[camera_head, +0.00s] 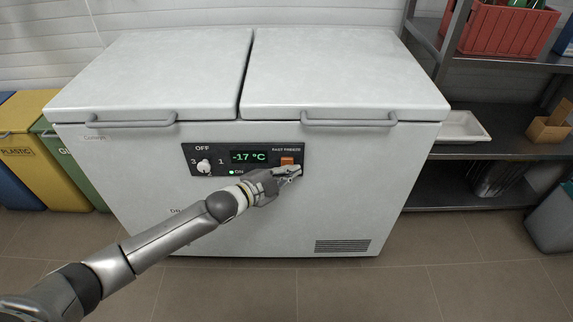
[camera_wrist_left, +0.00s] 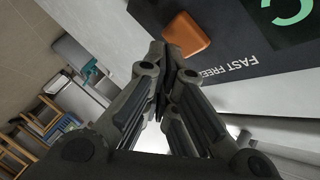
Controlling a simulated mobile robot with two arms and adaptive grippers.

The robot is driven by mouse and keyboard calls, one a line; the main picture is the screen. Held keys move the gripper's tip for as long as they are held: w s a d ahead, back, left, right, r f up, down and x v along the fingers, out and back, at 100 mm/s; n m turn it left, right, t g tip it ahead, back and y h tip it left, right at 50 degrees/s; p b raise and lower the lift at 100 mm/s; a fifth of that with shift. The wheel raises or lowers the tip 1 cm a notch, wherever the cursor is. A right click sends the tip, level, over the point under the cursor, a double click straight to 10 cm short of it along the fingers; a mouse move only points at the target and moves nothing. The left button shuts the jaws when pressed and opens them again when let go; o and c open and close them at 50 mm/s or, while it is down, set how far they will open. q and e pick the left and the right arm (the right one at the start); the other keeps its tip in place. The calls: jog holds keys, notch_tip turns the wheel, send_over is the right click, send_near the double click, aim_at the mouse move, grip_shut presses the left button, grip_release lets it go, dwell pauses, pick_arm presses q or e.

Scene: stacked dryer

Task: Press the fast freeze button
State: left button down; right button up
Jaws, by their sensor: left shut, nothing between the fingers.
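The orange fast freeze button (camera_head: 287,160) sits at the right end of the black control panel (camera_head: 222,149) on the front of the white chest freezer (camera_head: 340,190). My left gripper (camera_head: 297,170) is shut and empty, with its fingertips just below and right of the button in the head view. In the left wrist view the button (camera_wrist_left: 187,34) shows whole just beyond the closed fingertips (camera_wrist_left: 160,47). I cannot tell whether they touch it. The "FAST FREEZE" label is partly hidden by a finger there. My right gripper is in neither view.
The panel has a white knob (camera_head: 204,166) and a display reading -17 °C (camera_head: 249,157). Two lid handles (camera_head: 348,122) stick out above it. Coloured bins (camera_head: 66,165) stand at the left and metal shelves (camera_head: 500,147) at the right. The floor in front is clear.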

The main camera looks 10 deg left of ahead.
pick_arm(q)
jog(key=shift+w, duration=0.1)
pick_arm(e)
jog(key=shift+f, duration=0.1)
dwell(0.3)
pick_arm(q)
jog(key=shift+w, duration=0.25)
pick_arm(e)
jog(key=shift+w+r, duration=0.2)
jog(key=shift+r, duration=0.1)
pick_arm(q)
jog(key=shift+w+a, duration=0.1)
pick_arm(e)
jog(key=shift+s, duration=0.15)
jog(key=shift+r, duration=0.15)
pick_arm(q)
jog(key=shift+s+d+p, duration=0.25)
jog(key=shift+s+p, duration=0.35)
jog(key=shift+s, duration=0.3)
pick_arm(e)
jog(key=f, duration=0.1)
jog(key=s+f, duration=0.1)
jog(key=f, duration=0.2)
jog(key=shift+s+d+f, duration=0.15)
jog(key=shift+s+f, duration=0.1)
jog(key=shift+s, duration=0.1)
